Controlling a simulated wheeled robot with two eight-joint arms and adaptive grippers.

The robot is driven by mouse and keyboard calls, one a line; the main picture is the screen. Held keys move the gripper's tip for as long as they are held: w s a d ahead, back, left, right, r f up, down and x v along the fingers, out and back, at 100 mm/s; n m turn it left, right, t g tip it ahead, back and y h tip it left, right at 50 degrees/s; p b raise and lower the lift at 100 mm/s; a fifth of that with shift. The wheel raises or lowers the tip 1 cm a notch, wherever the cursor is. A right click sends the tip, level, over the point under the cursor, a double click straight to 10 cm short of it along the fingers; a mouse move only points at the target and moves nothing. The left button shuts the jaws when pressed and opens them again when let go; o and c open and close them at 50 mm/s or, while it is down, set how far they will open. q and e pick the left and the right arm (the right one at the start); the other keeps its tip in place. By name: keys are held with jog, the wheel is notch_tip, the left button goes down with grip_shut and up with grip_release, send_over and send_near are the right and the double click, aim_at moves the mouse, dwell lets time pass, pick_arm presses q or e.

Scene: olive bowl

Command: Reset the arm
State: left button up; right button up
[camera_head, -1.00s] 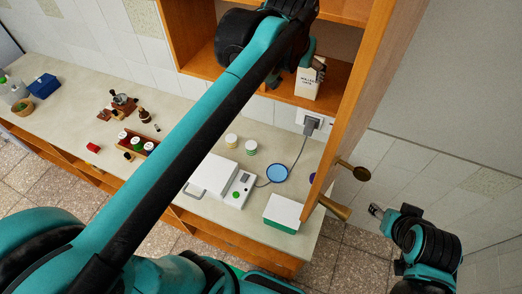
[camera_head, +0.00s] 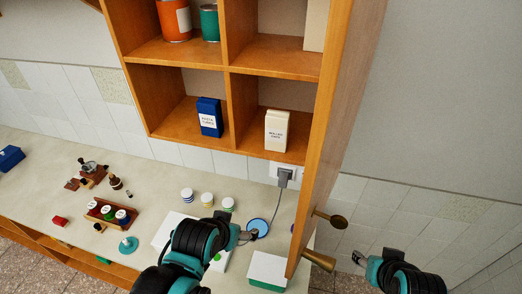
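My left gripper (camera_head: 248,236) is low over the counter, in front of the blue round dish (camera_head: 257,228) and well below the shelf. No object shows in it, but its finger gap is too small to read. My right gripper (camera_head: 358,259) is at the lower right, beyond the counter's end, with nothing visible in it; its finger gap is also unclear. A cream carton (camera_head: 277,131) stands upright in the lower right compartment of the wooden shelf (camera_head: 275,68), apart from both grippers. A dark blue box (camera_head: 209,118) stands in the compartment to its left.
A white device (camera_head: 165,230) is partly hidden behind my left arm. Several lidded jars (camera_head: 207,199), a jar rack (camera_head: 110,213) and a green-and-white box (camera_head: 267,270) stand on the counter (camera_head: 50,185). A brass knob (camera_head: 318,260) juts out near my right gripper.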

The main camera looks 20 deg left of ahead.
notch_tip(320, 180, down, 36)
jog(key=b, duration=3.5)
jog(key=shift+r, duration=0.15)
